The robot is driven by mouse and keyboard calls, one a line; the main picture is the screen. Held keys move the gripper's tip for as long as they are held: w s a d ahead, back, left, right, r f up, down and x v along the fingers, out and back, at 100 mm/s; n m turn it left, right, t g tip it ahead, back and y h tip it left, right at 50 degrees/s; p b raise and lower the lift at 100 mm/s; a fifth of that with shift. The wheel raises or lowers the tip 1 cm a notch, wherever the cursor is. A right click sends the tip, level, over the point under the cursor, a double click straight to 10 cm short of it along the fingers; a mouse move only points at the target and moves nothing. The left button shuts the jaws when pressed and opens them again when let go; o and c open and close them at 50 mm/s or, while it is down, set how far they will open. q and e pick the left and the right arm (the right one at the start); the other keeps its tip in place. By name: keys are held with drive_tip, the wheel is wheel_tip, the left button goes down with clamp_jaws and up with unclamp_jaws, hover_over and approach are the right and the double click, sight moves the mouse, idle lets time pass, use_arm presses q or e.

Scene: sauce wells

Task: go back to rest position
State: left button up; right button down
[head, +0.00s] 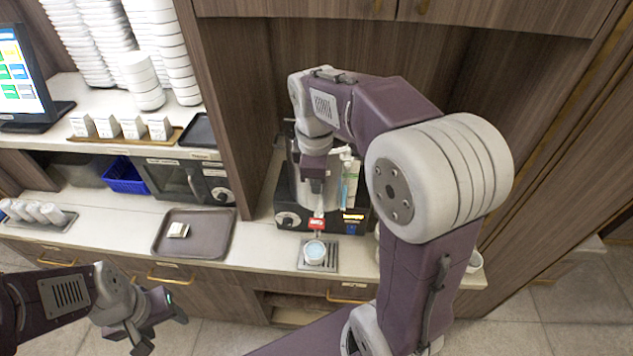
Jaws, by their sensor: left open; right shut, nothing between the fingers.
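My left gripper (162,331) is open and empty at the lower left, in front of the counter and over the floor. My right arm reaches from the lower right up and over to the dispenser. My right gripper (317,188) points down in front of the dispenser (291,217), above its red-labelled spout (317,224). Its fingers are small in this view and partly blend with the machine; they are shut with nothing between them. A small cup (315,250) with a pale blue inside stands on the drip grate (330,262) below the spout, apart from the gripper.
A brown tray (205,245) with a small pale item (178,230) lies on the counter to the left. A blue basket (124,176), a screen (20,75) and stacked white bowls (143,80) are further left. Wooden cabinets (330,10) hang above. Floor in front is free.

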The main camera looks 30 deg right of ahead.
drive_tip(key=shift+w+a, duration=0.1)
drive_tip(key=s+a+f+m+b, duration=0.1)
drive_tip(key=s+f+m+b, duration=0.2)
drive_tip(key=f, duration=0.5)
drive_tip(key=s+a+f+m+b, duration=0.1)
drive_tip(key=s+f+m+b, duration=0.2)
drive_tip(key=f, duration=0.6)
drive_tip(key=s+a+f+m+y+b, duration=0.1)
drive_tip(key=s+f+m+b, duration=0.3)
drive_tip(key=f, duration=0.4)
drive_tip(key=shift+a+f+m+b, duration=0.25)
drive_tip(key=shift+a+m+b, duration=0.25)
drive_tip(key=shift+m, duration=0.5)
drive_tip(key=shift+w, duration=0.1)
drive_tip(key=shift+d, duration=0.1)
